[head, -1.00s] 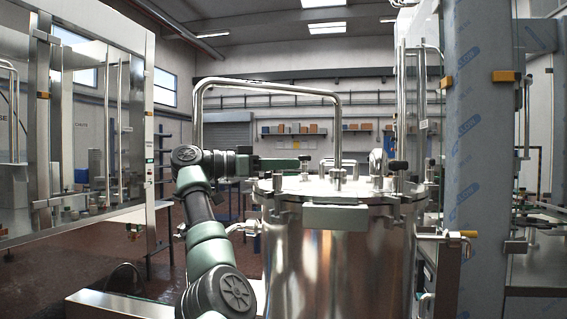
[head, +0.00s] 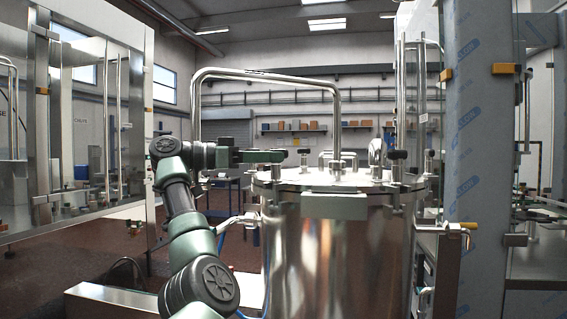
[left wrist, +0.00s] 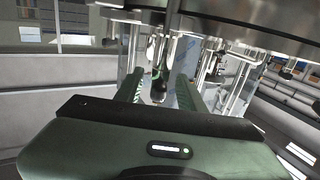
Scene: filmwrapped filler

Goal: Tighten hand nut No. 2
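The steel tank (head: 340,255) has a round lid (head: 350,179) with several black-topped hand nuts around its rim. One hand nut (head: 303,155) stands at the lid's left side, just right of my left gripper (head: 284,156). Others stand at the right, such as this hand nut (head: 396,156). No numbers are readable, so I cannot tell which is No. 2. In the left wrist view, my left gripper (left wrist: 160,74) has its two green fingers apart. A dark hand nut (left wrist: 160,84) shows in the gap between them, apparently ungripped. My right gripper is out of view.
A bent steel pipe (head: 265,76) arches over to the lid close to my left arm. A film-wrapped column (head: 466,160) stands right of the tank. A glass-fronted steel cabinet (head: 80,130) is at the left.

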